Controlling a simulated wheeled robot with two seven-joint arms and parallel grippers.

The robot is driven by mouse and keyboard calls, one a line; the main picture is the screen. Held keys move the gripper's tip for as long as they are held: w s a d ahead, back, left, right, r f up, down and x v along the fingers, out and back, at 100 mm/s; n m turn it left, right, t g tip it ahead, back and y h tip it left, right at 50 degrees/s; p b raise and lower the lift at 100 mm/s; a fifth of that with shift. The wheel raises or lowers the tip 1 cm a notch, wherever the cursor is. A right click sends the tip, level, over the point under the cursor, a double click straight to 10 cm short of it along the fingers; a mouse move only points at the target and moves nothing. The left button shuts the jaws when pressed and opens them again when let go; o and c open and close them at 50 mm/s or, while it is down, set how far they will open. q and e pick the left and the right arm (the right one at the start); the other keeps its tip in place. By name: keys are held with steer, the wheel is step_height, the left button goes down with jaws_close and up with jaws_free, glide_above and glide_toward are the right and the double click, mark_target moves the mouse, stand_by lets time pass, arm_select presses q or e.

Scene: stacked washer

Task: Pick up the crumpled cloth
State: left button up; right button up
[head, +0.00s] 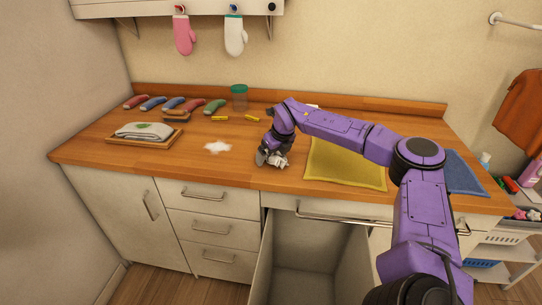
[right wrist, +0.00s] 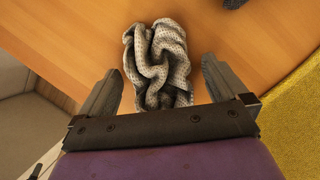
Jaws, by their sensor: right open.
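The crumpled cloth (right wrist: 158,62) is grey-white and textured, and it lies bunched on the wooden counter. In the right wrist view it sits between and just beyond the two fingers. My right gripper (right wrist: 160,85) is open, with one finger on either side of the cloth's near part. In the head view the right gripper (head: 268,158) is low over the counter near its front edge, and the cloth (head: 278,160) shows partly behind it. Whether the fingers touch the cloth is not clear. My left gripper is not in view.
A yellow mat (head: 345,165) lies right of the gripper and a blue cloth (head: 462,173) farther right. A white patch (head: 217,147) and a wooden tray (head: 120,138) with a folded towel lie left. A drawer (head: 310,250) stands open below the counter.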

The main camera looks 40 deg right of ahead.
steer(key=shift+s+d+r, duration=0.1)
steer(key=shift+s+r, duration=0.1)
steer(key=shift+s, duration=0.25)
steer(key=shift+c, duration=1.2)
steer(key=c, duration=0.9)
steer(key=shift+o, duration=0.2)
